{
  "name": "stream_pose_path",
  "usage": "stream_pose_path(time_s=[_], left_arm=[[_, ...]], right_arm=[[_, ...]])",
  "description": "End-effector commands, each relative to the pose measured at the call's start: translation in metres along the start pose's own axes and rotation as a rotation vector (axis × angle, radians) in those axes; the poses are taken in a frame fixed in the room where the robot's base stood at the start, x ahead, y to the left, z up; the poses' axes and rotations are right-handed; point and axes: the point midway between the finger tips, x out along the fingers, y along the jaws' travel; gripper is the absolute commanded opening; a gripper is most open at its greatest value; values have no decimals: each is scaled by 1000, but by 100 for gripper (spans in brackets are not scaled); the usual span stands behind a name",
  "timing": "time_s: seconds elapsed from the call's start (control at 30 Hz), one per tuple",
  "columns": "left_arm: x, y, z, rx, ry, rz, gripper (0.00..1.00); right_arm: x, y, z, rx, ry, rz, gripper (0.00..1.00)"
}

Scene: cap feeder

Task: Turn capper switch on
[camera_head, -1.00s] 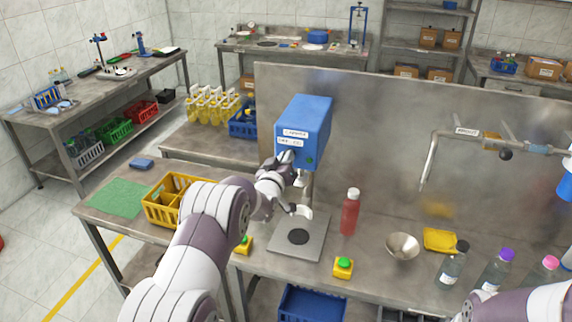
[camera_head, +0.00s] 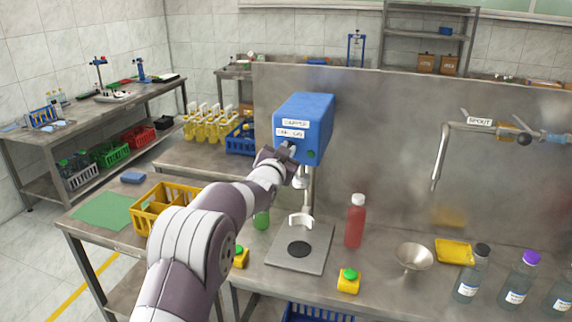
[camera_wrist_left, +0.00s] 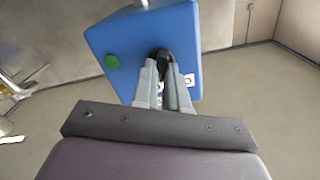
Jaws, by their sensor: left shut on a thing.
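The blue capper (camera_head: 303,120) stands at the back of the bench, with a label and a switch label on its front face. My left gripper (camera_head: 289,150) is at that front face. In the left wrist view its two grey fingers (camera_wrist_left: 166,82) are closed on a black switch knob (camera_wrist_left: 160,54) on the blue capper body (camera_wrist_left: 125,40). The fingers cover part of the white switch label, so the knob's exact setting cannot be read. A green round button (camera_wrist_left: 112,62) is beside the knob. My right gripper is not in view.
Below the capper is a metal plate (camera_head: 282,257) with a dark disc. A red bottle (camera_head: 356,222), a funnel (camera_head: 413,256) and a yellow box with a green button (camera_head: 348,281) stand to the right. A yellow crate (camera_head: 165,207) is at the left.

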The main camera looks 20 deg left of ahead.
Motion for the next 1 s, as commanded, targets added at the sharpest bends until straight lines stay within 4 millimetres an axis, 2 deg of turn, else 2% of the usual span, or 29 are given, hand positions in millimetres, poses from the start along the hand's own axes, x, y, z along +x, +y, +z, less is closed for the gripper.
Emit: stream_pose_path(time_s=[0.03,0.2,0.8,0.83,0.9,1.0], left_arm=[[0,2,3,22,3,0,0],[0,2,1,83,3,0,0],[0,2,-1,124,1,2,0],[0,2,-1,124,1,2,16],[0,2,-1,123,1,2,38],[0,2,-1,122,1,1,38]], right_arm=[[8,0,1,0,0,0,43],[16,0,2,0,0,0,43],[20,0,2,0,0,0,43],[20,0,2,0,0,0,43],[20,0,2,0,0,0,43],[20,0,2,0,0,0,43]])
